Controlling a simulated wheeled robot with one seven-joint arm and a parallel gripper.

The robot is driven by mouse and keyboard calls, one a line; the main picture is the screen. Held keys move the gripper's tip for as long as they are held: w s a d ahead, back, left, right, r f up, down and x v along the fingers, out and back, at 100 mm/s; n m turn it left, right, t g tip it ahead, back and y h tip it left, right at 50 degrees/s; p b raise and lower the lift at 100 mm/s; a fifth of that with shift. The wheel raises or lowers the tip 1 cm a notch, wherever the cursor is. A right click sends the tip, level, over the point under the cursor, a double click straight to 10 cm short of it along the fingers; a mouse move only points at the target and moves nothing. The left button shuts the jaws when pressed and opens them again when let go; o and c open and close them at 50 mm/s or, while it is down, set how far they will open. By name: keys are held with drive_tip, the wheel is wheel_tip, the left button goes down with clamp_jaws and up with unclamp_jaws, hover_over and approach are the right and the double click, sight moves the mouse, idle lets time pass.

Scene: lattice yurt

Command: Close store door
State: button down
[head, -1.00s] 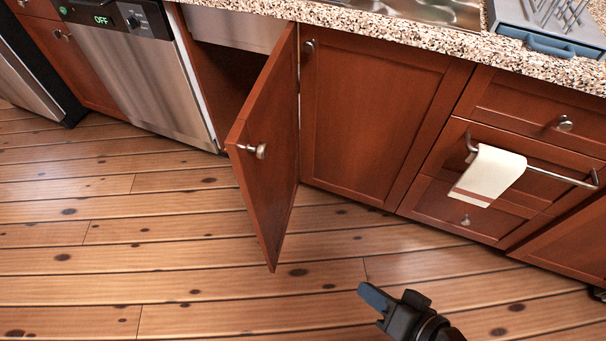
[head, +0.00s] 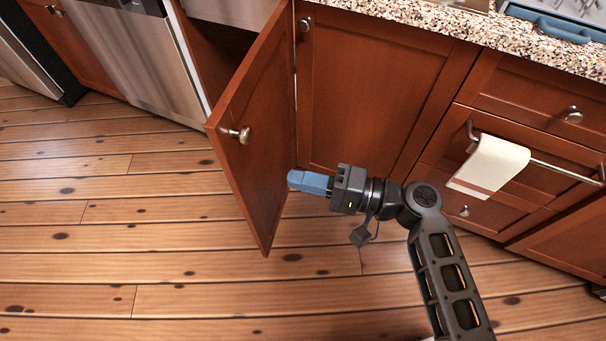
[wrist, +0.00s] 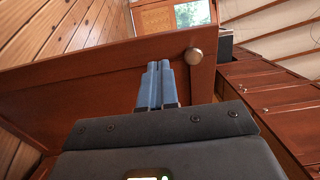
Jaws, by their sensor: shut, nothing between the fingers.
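The store door (head: 259,150) is a reddish-brown wooden cabinet door standing open, swung out from the counter front. Its round metal knob (head: 243,134) is on the outer face near the free edge. The dark cabinet opening (head: 222,52) shows behind it. My gripper (head: 292,180) is shut and empty, with blue fingers pointing left at the door's right-hand face, low down. In the wrist view the fingers (wrist: 156,83) reach to the door panel (wrist: 85,88), and the knob (wrist: 193,56) shows past them. I cannot tell whether they touch the door.
A closed cabinet door (head: 372,100) is just right of the opening. Drawers with a towel (head: 488,165) on a rail stand further right. A steel dishwasher (head: 135,65) is at left. The plank floor (head: 110,250) is clear.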

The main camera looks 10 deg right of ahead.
sight(231, 166)
drive_tip(key=p+x, duration=0.1)
drive_tip(key=x, duration=1)
drive_tip(key=shift+a, duration=0.1)
